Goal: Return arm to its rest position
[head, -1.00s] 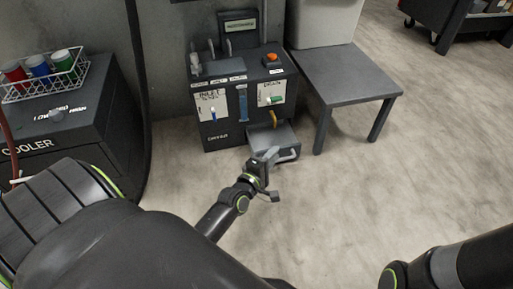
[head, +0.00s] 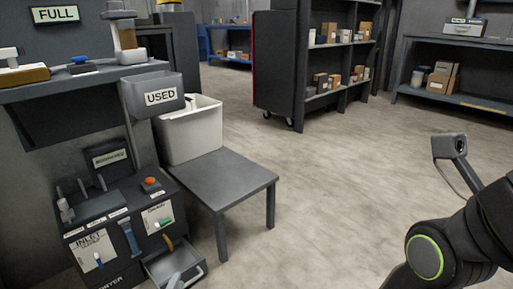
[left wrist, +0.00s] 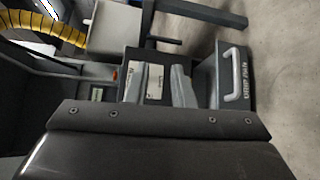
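My left gripper (left wrist: 158,88) shows in the left wrist view, with its two grey fingers apart and nothing seen between them. Only a grey tip of it (head: 175,281) shows at the bottom edge of the head view, by the pulled-out drip tray (head: 194,264) of the dark cabinet. In the left wrist view the tray front and its pale handle (left wrist: 232,75) lie right of the fingers, and I see no grip on it. My right arm (head: 440,250) is at the lower right of the head view; its gripper fingers do not show.
The cabinet (head: 125,225) with levers and an orange button stands lower left. Beside it are a low grey table (head: 225,180), a white bin (head: 192,130) and a "USED" box (head: 160,97). Shelves (head: 320,60) stand at the back. Open floor (head: 340,180) fills the middle.

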